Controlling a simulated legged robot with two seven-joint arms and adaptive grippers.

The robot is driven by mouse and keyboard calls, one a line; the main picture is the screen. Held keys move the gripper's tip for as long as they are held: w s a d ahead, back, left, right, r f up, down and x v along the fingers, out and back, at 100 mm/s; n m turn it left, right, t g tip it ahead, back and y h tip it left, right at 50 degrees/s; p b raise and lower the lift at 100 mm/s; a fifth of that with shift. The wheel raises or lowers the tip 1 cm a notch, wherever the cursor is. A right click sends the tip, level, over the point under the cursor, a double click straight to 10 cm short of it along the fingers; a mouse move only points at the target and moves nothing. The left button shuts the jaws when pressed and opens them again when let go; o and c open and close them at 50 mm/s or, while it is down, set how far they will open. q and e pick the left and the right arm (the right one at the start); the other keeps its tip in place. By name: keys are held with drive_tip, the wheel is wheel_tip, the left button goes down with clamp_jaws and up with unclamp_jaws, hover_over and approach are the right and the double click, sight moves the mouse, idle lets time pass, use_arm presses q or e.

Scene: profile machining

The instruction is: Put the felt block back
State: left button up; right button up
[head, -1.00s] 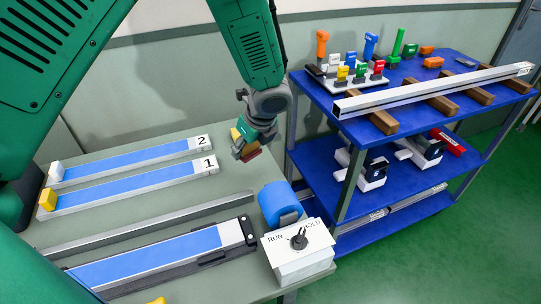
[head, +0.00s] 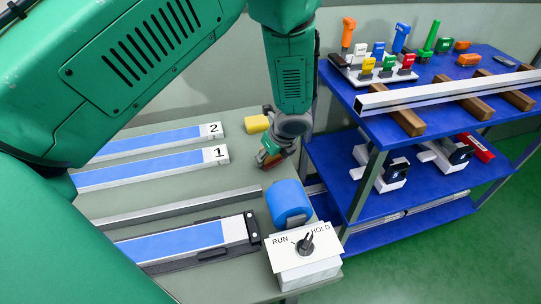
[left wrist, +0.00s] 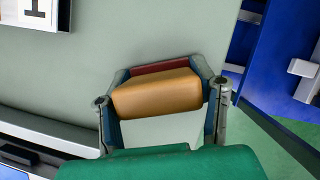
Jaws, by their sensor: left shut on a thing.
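The felt block (left wrist: 158,96) is tan-orange in the left wrist view, with a dark red strip showing along its far side. My left gripper (head: 270,160) is shut on it, one finger at each end. In the head view the block shows only as a small brown-red patch at the fingertips, near the table's right part, to the right of the plate marked 1 (head: 216,154). I cannot tell whether the block touches the table. My right gripper is not in view.
A yellow piece (head: 257,123) lies behind my left gripper. A blue roll (head: 289,203) and a RUN/HOLD switch box (head: 305,262) stand at the table's right edge. A blue shelf cart (head: 440,103) stands to the right. Bare table (head: 172,187) lies around the profile rail (head: 165,208).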

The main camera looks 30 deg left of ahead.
use_arm(q)
drive_tip(key=o, duration=1.1)
drive_tip(key=shift+d, duration=0.1)
drive_tip(key=p+v, duration=0.1)
drive_tip(key=v, duration=1.1)
